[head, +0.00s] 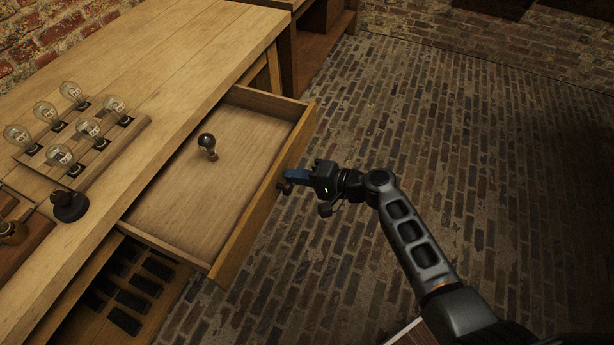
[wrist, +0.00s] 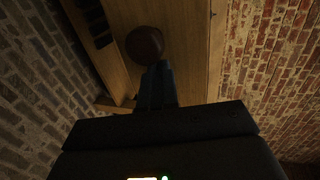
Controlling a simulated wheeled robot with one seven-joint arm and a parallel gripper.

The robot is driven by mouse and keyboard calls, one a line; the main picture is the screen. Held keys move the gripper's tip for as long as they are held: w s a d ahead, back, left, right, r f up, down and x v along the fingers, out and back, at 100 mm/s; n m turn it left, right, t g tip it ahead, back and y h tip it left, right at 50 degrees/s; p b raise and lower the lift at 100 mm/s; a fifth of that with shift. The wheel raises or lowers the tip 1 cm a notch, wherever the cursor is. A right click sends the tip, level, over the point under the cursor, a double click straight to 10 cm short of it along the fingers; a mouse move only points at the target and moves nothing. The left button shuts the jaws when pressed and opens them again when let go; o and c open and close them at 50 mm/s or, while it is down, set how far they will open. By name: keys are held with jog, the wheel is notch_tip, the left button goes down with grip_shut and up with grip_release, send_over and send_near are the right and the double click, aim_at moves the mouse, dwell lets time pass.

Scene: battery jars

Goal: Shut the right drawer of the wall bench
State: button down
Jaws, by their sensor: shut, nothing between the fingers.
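The right drawer (head: 258,227) of the wall bench (head: 184,45) stands well open in the head view. A bulb-like item (head: 207,145) with a dark top stands inside it. The drawer has a round dark knob (head: 284,187) on its front, which also shows in the wrist view (wrist: 145,44). My gripper (head: 291,176) is shut and empty, with its blue fingertips at the knob. In the wrist view the fingertips overlap the knob's lower edge; I cannot tell whether they touch it.
Several glass bulbs (head: 74,93) stand in a wooden rack on the bench top. A dark round object (head: 69,205) stands near the bench edge. The brick floor (head: 455,150) to the right is clear.

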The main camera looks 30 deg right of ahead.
jog(key=shift+w+a, duration=0.1)
dwell(0.3)
jog(key=w+a+b, duration=0.4)
jog(key=w+a, duration=0.1)
jog(key=w, duration=0.2)
jog(key=w+a+b, duration=0.5)
jog(key=w, duration=0.2)
jog(key=w+a+b, duration=0.4)
jog(key=w+a, duration=0.2)
jog(key=w, duration=0.2)
jog(key=shift+w+f+b, duration=0.1)
jog(key=shift+f+b, duration=0.1)
jog(key=shift+b, duration=0.2)
jog(key=shift+w+a+r+b, duration=0.1)
jog(key=shift+w+a+b, duration=0.2)
jog(key=shift+w+a, duration=0.15)
jog(key=shift+r, duration=0.25)
jog(key=shift+w+a, duration=0.1)
jog(key=shift+a, duration=0.05)
